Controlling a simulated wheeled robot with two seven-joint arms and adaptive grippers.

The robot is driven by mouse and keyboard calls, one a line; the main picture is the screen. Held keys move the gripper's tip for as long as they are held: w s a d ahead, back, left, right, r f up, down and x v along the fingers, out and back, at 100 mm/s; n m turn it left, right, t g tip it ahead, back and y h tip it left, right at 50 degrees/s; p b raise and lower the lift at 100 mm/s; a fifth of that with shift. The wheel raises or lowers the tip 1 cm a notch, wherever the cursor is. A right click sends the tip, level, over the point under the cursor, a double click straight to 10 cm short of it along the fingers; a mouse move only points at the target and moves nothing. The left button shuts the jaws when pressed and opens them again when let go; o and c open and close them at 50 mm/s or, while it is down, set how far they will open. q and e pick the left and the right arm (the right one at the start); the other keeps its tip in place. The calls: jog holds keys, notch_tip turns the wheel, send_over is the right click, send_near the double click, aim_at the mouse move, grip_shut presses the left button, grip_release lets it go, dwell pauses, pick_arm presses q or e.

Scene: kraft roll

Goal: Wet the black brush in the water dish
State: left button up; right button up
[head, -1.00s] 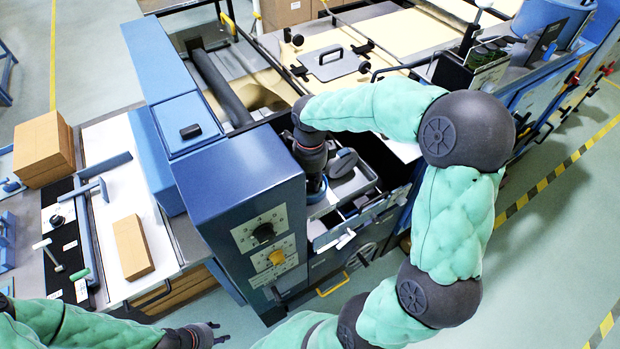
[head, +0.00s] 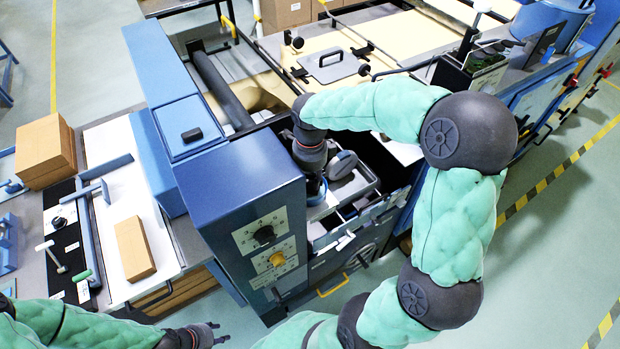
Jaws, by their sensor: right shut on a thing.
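My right gripper (head: 315,186) reaches down into the open tray area beside the blue control cabinet. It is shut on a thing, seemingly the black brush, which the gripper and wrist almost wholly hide. A dark rounded object (head: 342,164) lies in the grey tray (head: 362,184) just right of the gripper. I cannot make out the water dish for certain; the gripper covers part of this area. My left gripper (head: 217,333) is at the bottom edge, its fingers apart and empty, away from the tray.
The blue cabinet (head: 240,185) with dials stands close left of my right gripper. An open drawer (head: 335,228) with small compartments lies below it. Left, a white table (head: 115,165) holds a cardboard block (head: 134,248). A dark roller (head: 220,90) lies behind.

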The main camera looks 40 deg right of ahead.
aim_at(310, 176)
jog(key=shift+r+p, duration=1.55)
jog(key=shift+r, duration=1.05)
